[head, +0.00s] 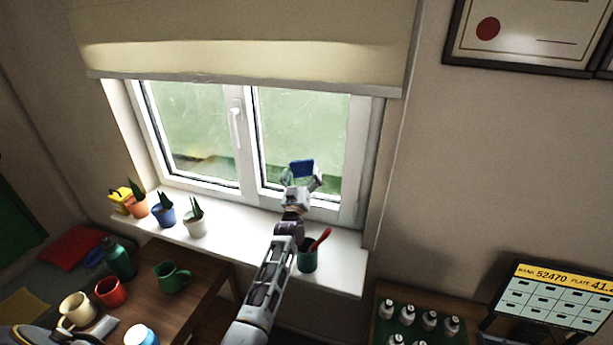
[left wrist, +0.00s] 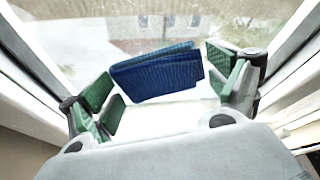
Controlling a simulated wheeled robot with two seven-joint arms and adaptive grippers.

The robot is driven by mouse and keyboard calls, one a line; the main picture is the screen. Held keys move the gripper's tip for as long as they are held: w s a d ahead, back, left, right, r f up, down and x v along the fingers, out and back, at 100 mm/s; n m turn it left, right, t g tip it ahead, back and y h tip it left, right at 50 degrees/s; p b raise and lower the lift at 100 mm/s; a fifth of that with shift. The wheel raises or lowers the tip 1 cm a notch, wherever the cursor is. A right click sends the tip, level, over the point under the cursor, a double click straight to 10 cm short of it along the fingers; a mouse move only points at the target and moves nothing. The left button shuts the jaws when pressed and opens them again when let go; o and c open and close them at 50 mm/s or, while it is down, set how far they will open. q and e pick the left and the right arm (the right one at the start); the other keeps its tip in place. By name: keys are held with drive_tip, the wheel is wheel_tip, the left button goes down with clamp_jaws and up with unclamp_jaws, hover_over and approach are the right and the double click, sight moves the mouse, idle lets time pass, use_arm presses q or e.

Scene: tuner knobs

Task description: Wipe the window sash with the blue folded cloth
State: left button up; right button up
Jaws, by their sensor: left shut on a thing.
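The window sash (head: 356,150) is the white-framed right pane in the head view; its glass looks streaked. My left gripper (head: 301,180) is in front of the lower part of this pane, above the sill. It is shut on the blue folded cloth (head: 301,168). In the left wrist view the cloth (left wrist: 158,72) sticks out past the green-padded fingers, slightly tilted, with the glass behind it. I cannot tell whether the cloth touches the glass. My right gripper is not in view.
Small potted plants (head: 164,214) stand on the left of the white sill (head: 235,237). A dark green cup (head: 308,258) with a red-handled thing stands on the sill beside my left arm. A blind (head: 240,45) covers the window's top. Mugs stand on the wooden table (head: 205,285).

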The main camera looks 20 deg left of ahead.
use_arm(q)
drive_tip(key=shift+a, duration=0.3)
drive_tip(key=shift+s, duration=0.1)
drive_tip(key=shift+s+p, duration=0.15)
drive_tip(key=shift+p, duration=0.15)
drive_tip(key=shift+s+d+p, duration=0.15)
drive_tip(key=shift+s+p, duration=1.25)
drive_tip(key=shift+s, duration=0.65)
drive_tip(key=shift+s+p, duration=0.3)
drive_tip(key=shift+s, duration=0.35)
drive_tip(key=shift+s, duration=0.15)
drive_tip(key=s+p, duration=0.1)
drive_tip(key=s, duration=0.1)
drive_tip(key=shift+s+d+p, duration=0.15)
drive_tip(key=shift+s+p, duration=0.2)
drive_tip(key=shift+p, duration=0.05)
